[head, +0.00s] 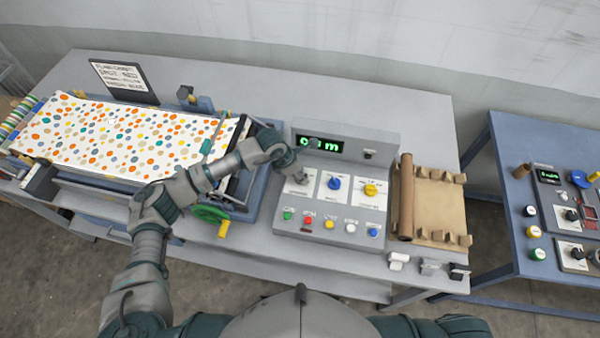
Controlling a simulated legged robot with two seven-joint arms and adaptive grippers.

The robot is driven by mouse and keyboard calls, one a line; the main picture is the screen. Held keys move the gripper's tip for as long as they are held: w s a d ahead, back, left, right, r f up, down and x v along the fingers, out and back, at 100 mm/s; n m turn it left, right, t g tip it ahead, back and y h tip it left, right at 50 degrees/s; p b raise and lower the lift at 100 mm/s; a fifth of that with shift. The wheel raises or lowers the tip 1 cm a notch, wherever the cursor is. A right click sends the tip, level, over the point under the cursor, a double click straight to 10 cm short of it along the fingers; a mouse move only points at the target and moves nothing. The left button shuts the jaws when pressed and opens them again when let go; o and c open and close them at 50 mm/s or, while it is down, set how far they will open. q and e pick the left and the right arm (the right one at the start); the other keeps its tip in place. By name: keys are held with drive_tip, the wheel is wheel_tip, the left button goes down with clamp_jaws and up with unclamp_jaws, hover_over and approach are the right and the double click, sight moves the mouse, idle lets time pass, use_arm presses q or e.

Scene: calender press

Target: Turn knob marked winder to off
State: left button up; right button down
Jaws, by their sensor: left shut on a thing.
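A grey control box (345,143) stands on the bench with a green lit display (320,145). The plate lettering is too small to read, so I cannot tell which knob is marked winder. My right gripper is out of view.
Several coloured buttons (329,224) line the box front below the knobs. A dotted sheet (120,135) and a green handwheel (211,213) are at the left. A brown roll holder (433,205) stands right of the box. A blue table (510,235) is farther right.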

use_arm(q)
drive_tip(key=shift+f+n, duration=0.1)
drive_tip(key=shift+n, duration=0.2)
drive_tip(key=n+t+b, duration=0.1)
drive_tip(key=n+b, duration=0.1)
drive_tip(key=n+t+y+b, duration=0.1)
drive_tip(key=n+b, duration=0.1)
drive_tip(key=n, duration=0.1)
drive_tip(key=shift+s+d+f+y, duration=0.1)
drive_tip(key=shift+f+y, duration=0.05)
drive_tip(key=shift+y, duration=0.15)
drive_tip(key=n+y+b, duration=0.1)
drive_tip(key=n+b, duration=0.2)
drive_tip(key=n, duration=0.2)
drive_tip(key=shift+t, duration=0.4)
drive_tip(key=shift+r+n+y+b, duration=0.2)
drive_tip(key=shift+n+y+b, duration=0.15)
drive_tip(key=shift+n+y, duration=0.25)
drive_tip(key=o, duration=1.1)
drive_tip(key=shift+d+r, duration=0.1)
drive_tip(key=v, duration=1.1)
drive_tip(key=shift+s+r, duration=0.15)
drive_tip(key=shift+r, duration=0.15)
